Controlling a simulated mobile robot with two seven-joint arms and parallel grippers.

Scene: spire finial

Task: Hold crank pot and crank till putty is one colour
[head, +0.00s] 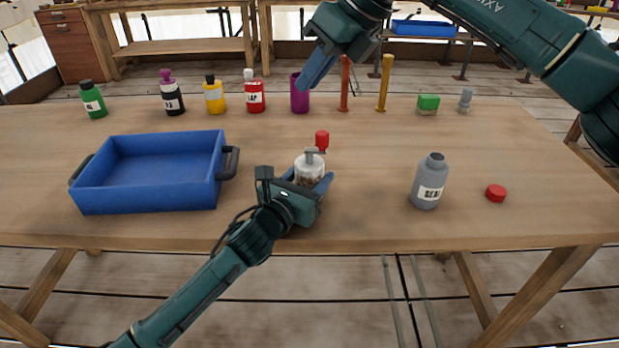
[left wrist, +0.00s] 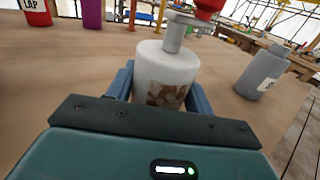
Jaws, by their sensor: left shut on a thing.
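The crank pot (head: 310,174) is a small whitish pot standing upright on the table. It also shows in the left wrist view (left wrist: 168,68). A patch on its side shows putty in mottled brown and pale tones. A grey crank (left wrist: 184,22) sits on its top, with a red knob (head: 322,138) at the far side of the pot. My left gripper (head: 310,184) is shut on the pot, a blue finger on each side. My right gripper (head: 316,70) is in the air above the table's back, clear of the pot; its finger gap is not clear.
A blue tray (head: 150,210) lies left of the pot. Several bottles, a purple cup (head: 299,98), an orange post (head: 344,85) and a yellow post (head: 384,85) stand along the back.

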